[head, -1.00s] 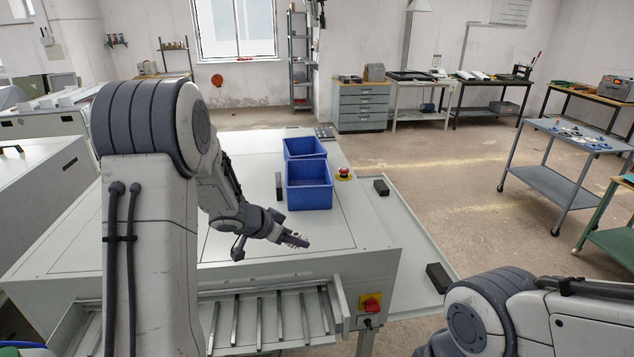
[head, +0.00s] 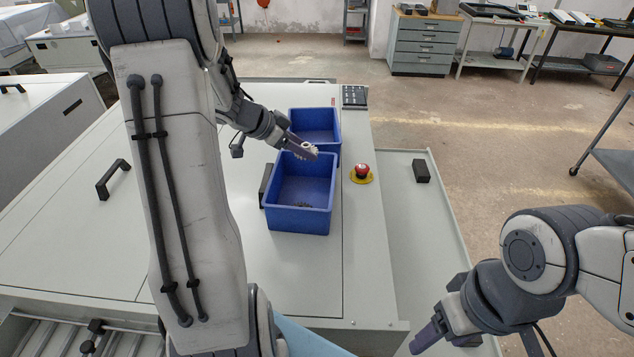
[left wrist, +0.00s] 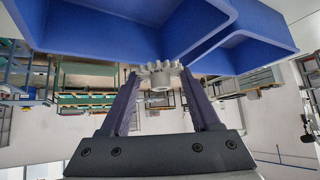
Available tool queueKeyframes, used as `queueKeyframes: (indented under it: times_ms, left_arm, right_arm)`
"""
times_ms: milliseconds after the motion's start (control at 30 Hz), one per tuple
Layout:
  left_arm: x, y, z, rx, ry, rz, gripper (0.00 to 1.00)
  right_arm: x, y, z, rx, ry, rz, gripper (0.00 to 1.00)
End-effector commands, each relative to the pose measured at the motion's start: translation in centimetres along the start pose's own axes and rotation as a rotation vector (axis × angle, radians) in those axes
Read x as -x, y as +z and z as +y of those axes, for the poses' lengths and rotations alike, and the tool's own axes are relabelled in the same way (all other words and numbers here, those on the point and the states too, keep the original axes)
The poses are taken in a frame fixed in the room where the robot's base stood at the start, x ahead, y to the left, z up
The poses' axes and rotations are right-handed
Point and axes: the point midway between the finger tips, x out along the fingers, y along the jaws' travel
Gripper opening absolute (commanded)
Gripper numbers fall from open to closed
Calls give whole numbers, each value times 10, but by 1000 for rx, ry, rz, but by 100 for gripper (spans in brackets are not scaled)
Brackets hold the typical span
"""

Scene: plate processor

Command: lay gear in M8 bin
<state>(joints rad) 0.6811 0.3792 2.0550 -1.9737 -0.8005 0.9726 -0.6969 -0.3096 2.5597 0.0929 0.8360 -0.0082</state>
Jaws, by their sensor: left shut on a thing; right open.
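My left gripper (head: 303,150) is shut on a small grey gear (head: 311,150). It holds the gear above the near blue bin (head: 298,220), close to that bin's back edge, where the far blue bin (head: 318,113) adjoins. In the left wrist view the gear (left wrist: 158,76) sits between the two fingertips, with the blue bins beyond it. A few small dark pieces (head: 304,205) lie on the near bin's floor. No label is readable, so I cannot tell which bin is M8. My right gripper (head: 430,340) is open and empty at the lower right, away from the bins.
The bins stand on a pale machine top (head: 240,270). A red emergency button (head: 362,171) is right of the near bin, and a dark keypad (head: 355,96) is behind. A black handle (head: 113,180) rises at left. The machine top in front of the bins is clear.

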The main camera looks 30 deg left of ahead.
Motion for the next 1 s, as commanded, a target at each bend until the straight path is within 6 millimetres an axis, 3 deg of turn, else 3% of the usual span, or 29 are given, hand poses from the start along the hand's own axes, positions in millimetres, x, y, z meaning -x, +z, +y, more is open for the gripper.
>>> queueKeyframes:
  times_ms: [700,1000]
  left_arm:
    - [-63,70,2,6,-1,-1,0]
    - [-67,73,1,2,-3,0,0]
  right_arm:
    - [-5,0,0,-1,0,0,66]
    - [-5,0,0,-1,0,0,66]
